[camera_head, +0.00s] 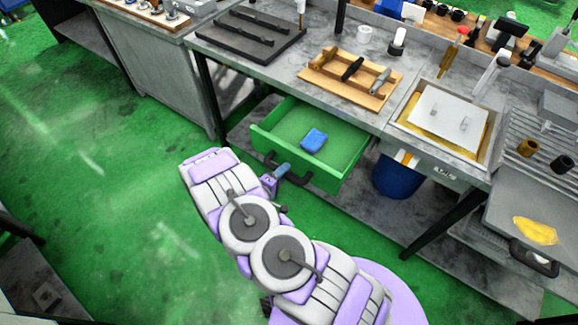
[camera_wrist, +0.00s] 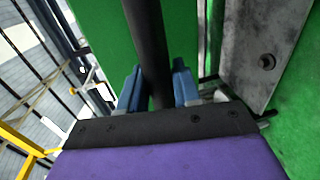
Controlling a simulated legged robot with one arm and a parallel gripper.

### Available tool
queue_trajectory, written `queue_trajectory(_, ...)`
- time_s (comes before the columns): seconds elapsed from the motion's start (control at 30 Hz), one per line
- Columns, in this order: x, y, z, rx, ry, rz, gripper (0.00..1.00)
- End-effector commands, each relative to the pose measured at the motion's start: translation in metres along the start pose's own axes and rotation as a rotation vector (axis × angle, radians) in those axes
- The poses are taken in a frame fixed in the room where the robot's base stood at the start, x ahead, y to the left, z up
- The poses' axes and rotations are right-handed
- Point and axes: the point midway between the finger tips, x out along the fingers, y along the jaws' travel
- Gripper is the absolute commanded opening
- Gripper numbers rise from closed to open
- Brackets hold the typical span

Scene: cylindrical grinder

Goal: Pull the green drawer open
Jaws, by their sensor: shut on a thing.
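The green drawer (camera_head: 335,146) stands pulled out from under the grey workbench in the head view, its inside showing. A blue block-like object (camera_head: 313,140) lies in it. The drawer's dark bar handle (camera_head: 297,178) runs along its front. My gripper (camera_head: 277,174) is at the left part of this handle. In the wrist view the blue fingertips of my gripper (camera_wrist: 158,90) are on either side of the black handle bar (camera_wrist: 147,40), closed on it. The green drawer front (camera_wrist: 100,30) is close behind the bar. My arm partly hides the floor before the drawer.
The benchtop above holds a wooden tray (camera_head: 325,81) with tools and a black rack (camera_head: 250,40). A blue bin (camera_head: 396,178) stands under the bench, right of the drawer. Bench legs flank the drawer. Green floor (camera_head: 120,190) is clear at the left.

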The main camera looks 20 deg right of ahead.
Motion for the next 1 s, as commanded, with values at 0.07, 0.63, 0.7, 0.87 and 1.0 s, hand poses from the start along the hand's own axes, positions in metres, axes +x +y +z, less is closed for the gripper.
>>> queue_trajectory(0.07, -0.0047, -0.0048, 0.0018, -0.004, -0.002, -0.008, 0.00)
queue_trajectory(0.63, -0.0082, -0.0049, 0.0020, -0.002, -0.003, -0.008, 0.43)
queue_trajectory(0.7, -0.0085, -0.0041, 0.0019, -0.001, -0.003, -0.007, 0.49)
queue_trajectory(0.87, -0.0091, -0.0028, 0.0015, 0.000, -0.001, -0.004, 0.50)
queue_trajectory(1.0, -0.0115, -0.0022, 0.0008, 0.001, 0.000, -0.003, 0.50)
